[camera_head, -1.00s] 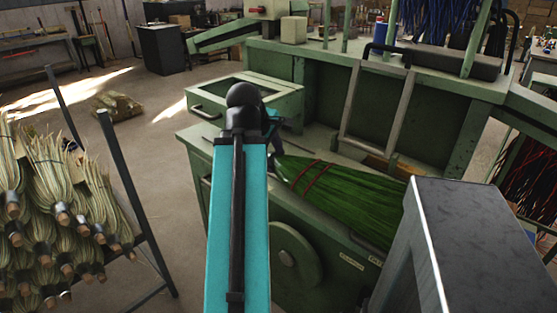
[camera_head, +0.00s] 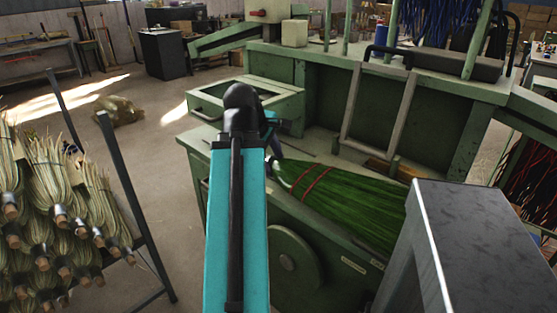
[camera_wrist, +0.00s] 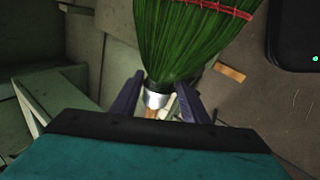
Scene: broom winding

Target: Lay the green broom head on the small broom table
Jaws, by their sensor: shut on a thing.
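The green broom head (camera_head: 350,200) has red bindings and a silver collar. In the wrist view, the broom head (camera_wrist: 190,40) fans away from my gripper (camera_wrist: 158,92). My gripper is shut on its collar end, one dark finger on each side of the silver band. In the head view my gripper (camera_head: 273,160) is partly hidden behind my teal arm. The broom head is over the green machine's top; I cannot tell whether it touches. A grey metal-topped stand (camera_head: 480,225) at the lower right hides the bristle tips. I cannot tell whether it is the small broom table.
The green winding machine (camera_head: 310,245) fills the middle and right, with an upright frame (camera_head: 375,115) behind the broom head. A rack of pale broom heads (camera_head: 55,215) stands at the left. Open floor (camera_head: 150,155) lies between rack and machine.

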